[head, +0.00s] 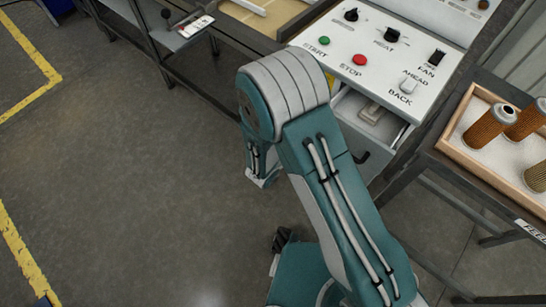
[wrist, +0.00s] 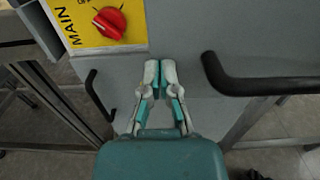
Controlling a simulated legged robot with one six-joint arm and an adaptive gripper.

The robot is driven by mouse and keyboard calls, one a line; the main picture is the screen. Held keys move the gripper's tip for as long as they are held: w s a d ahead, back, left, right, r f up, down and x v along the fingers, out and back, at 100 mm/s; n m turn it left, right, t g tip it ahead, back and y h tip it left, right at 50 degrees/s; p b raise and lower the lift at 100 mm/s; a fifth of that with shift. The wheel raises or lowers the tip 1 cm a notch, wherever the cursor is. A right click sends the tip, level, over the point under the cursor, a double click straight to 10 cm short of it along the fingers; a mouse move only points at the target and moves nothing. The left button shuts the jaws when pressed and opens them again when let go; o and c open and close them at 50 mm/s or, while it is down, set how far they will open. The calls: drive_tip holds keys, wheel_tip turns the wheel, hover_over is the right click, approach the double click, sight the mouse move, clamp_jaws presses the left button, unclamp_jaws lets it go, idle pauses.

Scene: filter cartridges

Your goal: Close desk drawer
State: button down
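The desk drawer (head: 392,130) is open below the control panel in the head view, and a pale item (head: 372,114) lies inside it. My arm covers its left part. A dark handle (head: 362,157) shows at its front. In the wrist view my gripper (wrist: 160,68) has its fingertips together, with nothing seen between them. The tips are in front of a plain grey face (wrist: 190,30), between a large black handle (wrist: 265,85) on the right and a smaller one (wrist: 98,95) on the left. I cannot tell whether they touch the face.
The control panel (head: 345,72) with knobs and buttons is above the drawer. A tray of filter cartridges (head: 462,150) stands on a table at right. A yellow plate with a red knob (wrist: 108,22) is left of my fingertips. The floor at left is clear.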

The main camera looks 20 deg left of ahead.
drive_tip(key=x, duration=1.1)
drive_tip(key=shift+w, duration=0.2)
drive_tip(key=shift+d+r, duration=0.1)
drive_tip(key=shift+r, duration=0.05)
